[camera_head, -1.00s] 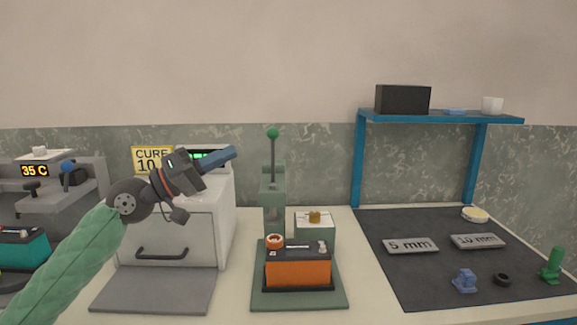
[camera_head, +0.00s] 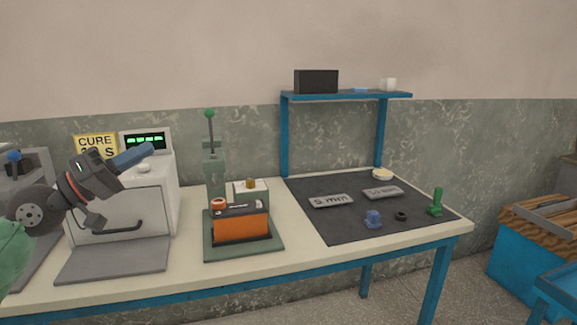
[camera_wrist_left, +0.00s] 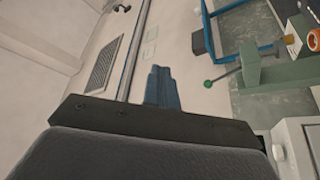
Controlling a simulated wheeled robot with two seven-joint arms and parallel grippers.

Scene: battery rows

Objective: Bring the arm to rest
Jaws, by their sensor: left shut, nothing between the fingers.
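My left gripper (camera_head: 134,156) is in the head view at the left, raised in front of the white curing oven (camera_head: 120,212). Its blue fingers are shut with nothing between them and point up and to the right. In the left wrist view the closed blue fingers (camera_wrist_left: 161,88) stand out against the wall, touching nothing. My green-sleeved left arm comes in at the left edge. My right gripper is not in view.
The workbench (camera_head: 340,240) holds a green press (camera_head: 213,170), an orange battery (camera_head: 240,224) on a green base, and a dark mat (camera_head: 350,190) with small parts. A blue shelf (camera_head: 345,96) stands behind. A wooden-topped blue unit (camera_head: 530,250) is at right.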

